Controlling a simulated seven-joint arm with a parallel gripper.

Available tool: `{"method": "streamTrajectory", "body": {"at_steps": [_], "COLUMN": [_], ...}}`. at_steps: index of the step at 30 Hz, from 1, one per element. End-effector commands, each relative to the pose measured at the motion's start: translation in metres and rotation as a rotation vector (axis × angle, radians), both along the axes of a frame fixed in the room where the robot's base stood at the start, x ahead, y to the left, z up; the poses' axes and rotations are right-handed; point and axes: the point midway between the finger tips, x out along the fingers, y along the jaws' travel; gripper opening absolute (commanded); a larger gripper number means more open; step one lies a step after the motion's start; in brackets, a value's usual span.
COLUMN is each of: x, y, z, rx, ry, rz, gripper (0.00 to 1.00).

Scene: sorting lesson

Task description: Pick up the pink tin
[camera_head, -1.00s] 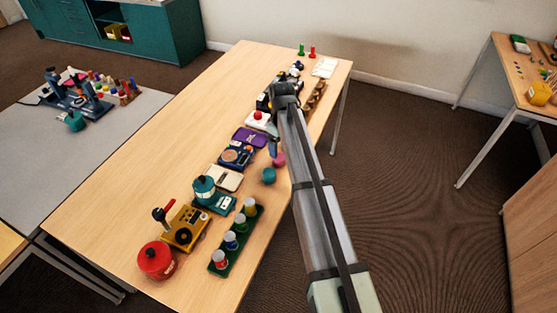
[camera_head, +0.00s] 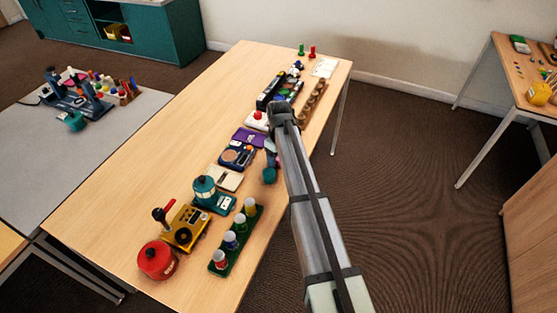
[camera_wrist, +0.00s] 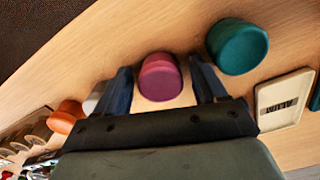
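The pink tin (camera_wrist: 160,80) is a short round tin standing on the wooden table in the wrist view. My gripper (camera_wrist: 160,68) is open, with one dark blue finger on each side of the tin and a visible gap to each. In the head view my gripper (camera_head: 271,152) is low over the right edge of the table and the pink tin is hidden behind it. A teal tin (camera_wrist: 238,46) stands just right of the right finger; it also shows in the head view (camera_head: 269,175).
An orange tin (camera_wrist: 66,116) and a pale grey one (camera_wrist: 93,100) stand left of the left finger. A cream tray-like item (camera_wrist: 285,99) lies to the right. A row of devices, including a purple one (camera_head: 249,138), lines the table. The table's left side (camera_head: 150,150) is clear.

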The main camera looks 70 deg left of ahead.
Motion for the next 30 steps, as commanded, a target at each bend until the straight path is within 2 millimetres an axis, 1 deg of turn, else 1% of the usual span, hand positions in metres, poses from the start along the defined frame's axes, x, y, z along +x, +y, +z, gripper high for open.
{"method": "streamTrajectory", "body": {"at_steps": [1, 2, 16, 17, 25, 28, 30], "x": [0.0, 0.0, 0.0, 0.0, 0.0, 0.0, 0.0], "y": [0.0, 0.0, 0.0, 0.0, 0.0, 0.0, 0.0], "z": [0.0, 0.0, 0.0, 0.0, 0.003, 0.013, 0.022], "rx": [0.0, 0.0, 0.0, 0.0, 0.0, 0.001, 0.001], "ry": [0.0, 0.0, 0.0, 0.0, 0.0, 0.0, 0.0], "rz": [0.0, 0.0, 0.0, 0.0, 0.0, 0.0, 0.0], "gripper": [0.66, 0.63, 0.18, 0.17, 0.17, 0.17, 0.17]}}
